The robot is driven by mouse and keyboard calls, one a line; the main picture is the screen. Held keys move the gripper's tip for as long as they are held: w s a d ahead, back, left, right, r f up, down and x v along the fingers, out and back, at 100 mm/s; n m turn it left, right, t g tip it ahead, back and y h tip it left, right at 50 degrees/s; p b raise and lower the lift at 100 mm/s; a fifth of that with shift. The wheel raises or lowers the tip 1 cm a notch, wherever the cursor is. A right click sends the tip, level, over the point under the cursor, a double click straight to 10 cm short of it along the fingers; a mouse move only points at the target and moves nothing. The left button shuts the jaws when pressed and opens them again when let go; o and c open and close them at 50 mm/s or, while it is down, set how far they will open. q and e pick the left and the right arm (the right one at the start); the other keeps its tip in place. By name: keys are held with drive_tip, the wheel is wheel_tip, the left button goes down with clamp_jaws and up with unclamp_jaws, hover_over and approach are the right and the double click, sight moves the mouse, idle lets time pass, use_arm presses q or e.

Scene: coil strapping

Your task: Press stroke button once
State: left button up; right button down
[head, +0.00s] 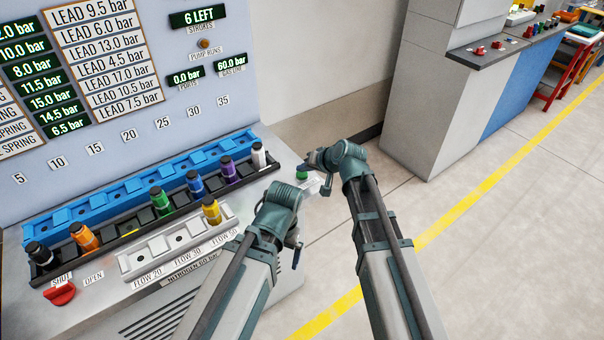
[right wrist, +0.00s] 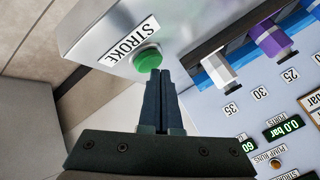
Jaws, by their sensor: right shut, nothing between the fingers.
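The stroke button (right wrist: 147,59) is a round green button beside a STROKE label (right wrist: 137,36) on the grey console in the right wrist view. In the head view a small part of the green button (head: 302,173) shows beside my right gripper (head: 318,186). In the right wrist view my right gripper (right wrist: 160,72) is shut and empty, with its tips at the lower edge of the button. Whether they touch it I cannot tell. My left arm ends over the front right of the console in the head view; its fingers are mostly hidden behind its wrist.
Coloured cylinders stand in a black rack (head: 110,242) before a blue rack (head: 95,205). A white flow tray (head: 135,262) holds a yellow cylinder (head: 212,211). A red knob (head: 60,294) sits front left. The panel display (head: 198,16) reads 6 LEFT.

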sight(304, 176)
drive_tip(key=shift+f+b, duration=0.5)
idle(0.3)
idle(0.4)
drive_tip(key=shift+r+p, duration=0.95)
wheel_tip(304, 176, up, 5)
drive_tip(key=p, duration=0.5)
idle(0.4)
